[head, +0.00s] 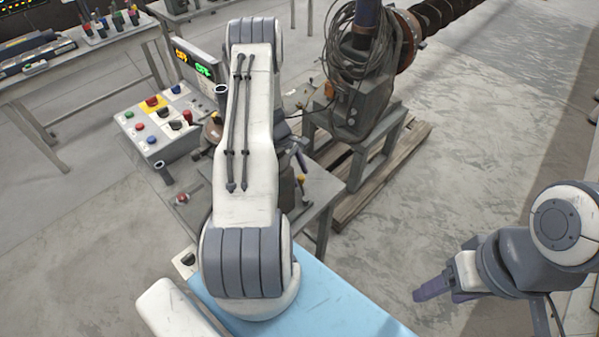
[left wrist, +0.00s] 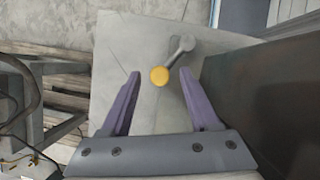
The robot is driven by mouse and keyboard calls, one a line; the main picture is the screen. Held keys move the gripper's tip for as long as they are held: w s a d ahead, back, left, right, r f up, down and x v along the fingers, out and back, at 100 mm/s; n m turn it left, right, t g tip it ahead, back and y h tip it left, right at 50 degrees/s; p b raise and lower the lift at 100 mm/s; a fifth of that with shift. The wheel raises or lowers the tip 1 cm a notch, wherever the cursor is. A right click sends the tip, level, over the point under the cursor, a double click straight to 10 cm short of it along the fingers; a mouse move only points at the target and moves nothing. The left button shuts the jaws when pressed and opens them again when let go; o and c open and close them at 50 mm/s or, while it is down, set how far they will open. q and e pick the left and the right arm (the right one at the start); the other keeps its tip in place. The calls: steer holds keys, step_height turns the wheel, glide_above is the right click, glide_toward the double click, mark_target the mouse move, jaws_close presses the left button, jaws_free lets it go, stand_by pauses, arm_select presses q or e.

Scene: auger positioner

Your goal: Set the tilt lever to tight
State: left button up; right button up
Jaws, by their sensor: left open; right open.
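The tilt lever (left wrist: 180,52) shows in the left wrist view as a short grey arm on a pale metal plate. It ends in a yellow knob (left wrist: 159,76) pointing down and left in the picture. My left gripper (left wrist: 160,78) is open, its two purple fingers on either side of the knob in the picture, with clear gaps. I cannot tell how far the knob lies beyond the fingertips. My right gripper (head: 432,291) is at the lower right, far from the lever. No tight marking is readable.
A button panel (head: 158,122) and a display with orange and green digits (head: 195,63) stand left of my arm. The auger drive with coiled cables (head: 362,75) stands behind on a grey stand. A dark brown panel (left wrist: 262,100) borders the lever's plate at right.

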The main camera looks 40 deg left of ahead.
arm_select(q)
steer(key=shift+d+f, duration=0.15)
steer(key=shift+f, duration=0.2)
jaws_close()
stand_by(1.2)
